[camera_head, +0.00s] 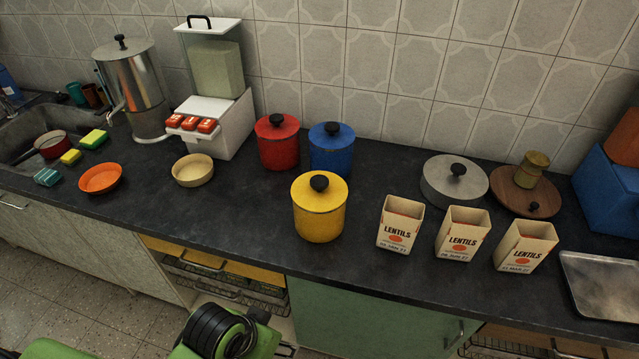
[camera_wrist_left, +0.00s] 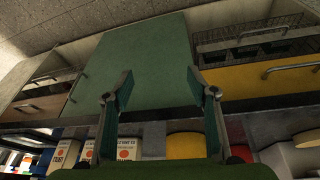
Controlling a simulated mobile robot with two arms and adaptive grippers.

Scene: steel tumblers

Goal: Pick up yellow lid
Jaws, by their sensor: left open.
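The yellow lid (camera_head: 334,197) with a black knob (camera_head: 319,182) sits on the yellow canister (camera_head: 320,224), near the counter's front edge. In the left wrist view, which looks upside down, a yellow round shape (camera_wrist_left: 186,146) shows low behind the fingers; I cannot tell lid from canister there. My left gripper (camera_wrist_left: 160,86) is open and empty, its two fingers apart in front of the green cabinet door. It is apart from the lid. A green and black part of my own arm shows at the bottom of the head view. My right gripper is not in view.
Red (camera_head: 278,148) and blue (camera_head: 331,151) lidded canisters stand behind the yellow one. Several lentil boxes (camera_head: 400,229) stand to its right. A beige bowl (camera_head: 193,171) and an orange bowl (camera_head: 101,179) lie left. Dark counter (camera_head: 255,215) is clear left of the yellow canister.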

